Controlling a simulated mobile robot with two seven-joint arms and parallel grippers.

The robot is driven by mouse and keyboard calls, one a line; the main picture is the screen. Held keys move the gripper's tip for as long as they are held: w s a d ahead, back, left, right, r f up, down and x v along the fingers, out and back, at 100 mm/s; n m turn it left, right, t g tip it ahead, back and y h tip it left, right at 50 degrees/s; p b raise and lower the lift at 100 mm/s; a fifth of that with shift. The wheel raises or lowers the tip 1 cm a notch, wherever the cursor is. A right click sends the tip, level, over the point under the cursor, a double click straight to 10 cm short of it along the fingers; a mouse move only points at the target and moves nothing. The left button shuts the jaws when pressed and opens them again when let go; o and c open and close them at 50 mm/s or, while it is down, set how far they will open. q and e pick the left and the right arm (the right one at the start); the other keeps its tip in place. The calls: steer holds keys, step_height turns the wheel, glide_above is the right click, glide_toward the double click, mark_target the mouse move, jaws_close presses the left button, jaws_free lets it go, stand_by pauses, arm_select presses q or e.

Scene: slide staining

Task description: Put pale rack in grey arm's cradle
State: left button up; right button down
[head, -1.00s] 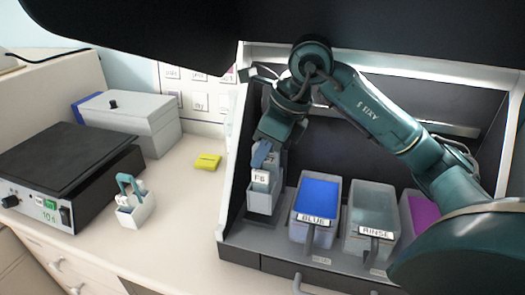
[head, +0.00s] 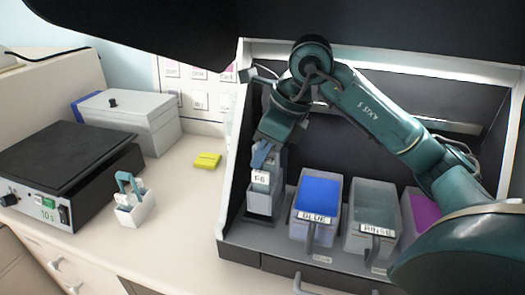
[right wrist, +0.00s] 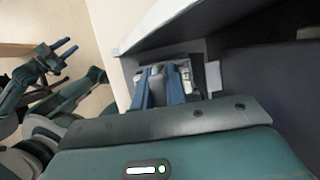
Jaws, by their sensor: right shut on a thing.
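My right gripper (head: 264,152) points down at the left end of the dark bay. Its blue fingers are shut on the top of a pale rack (head: 261,178) with a white label. The rack is upright, and a grey holder (head: 261,204) is directly below and around its lower part. I cannot tell whether it rests on the bottom. In the right wrist view the blue fingers (right wrist: 158,88) close on a pale part, and the rest of the rack is hidden. My left gripper (right wrist: 67,48) shows at the left there, its fingers apart and empty. I cannot make out a separate grey arm.
A blue tub (head: 318,192) and a clear rinse tub (head: 371,212) stand right of the holder, then a purple one (head: 425,212). A small white rack with a teal handle (head: 134,207) stands on the counter by the black-topped device (head: 62,165). A yellow block (head: 207,160) lies behind.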

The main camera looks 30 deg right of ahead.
arm_select(q)
steer(key=shift+f+b, duration=0.55)
steer(key=shift+b, duration=0.25)
arm_select(e)
steer(key=shift+f, duration=1)
steer(key=c, duration=1.3)
jaws_free()
steer(key=shift+c, duration=0.2)
steer(key=shift+r, duration=0.25)
arm_select(q)
steer(key=shift+d+r+h, duration=0.3)
steer(key=shift+d+r, duration=0.05)
steer(key=shift+r, duration=0.3)
arm_select(e)
steer(key=v, duration=1.2)
steer(key=shift+s+r, duration=0.2)
steer(key=shift+r, duration=0.1)
arm_select(q)
steer(key=shift+r, duration=0.15)
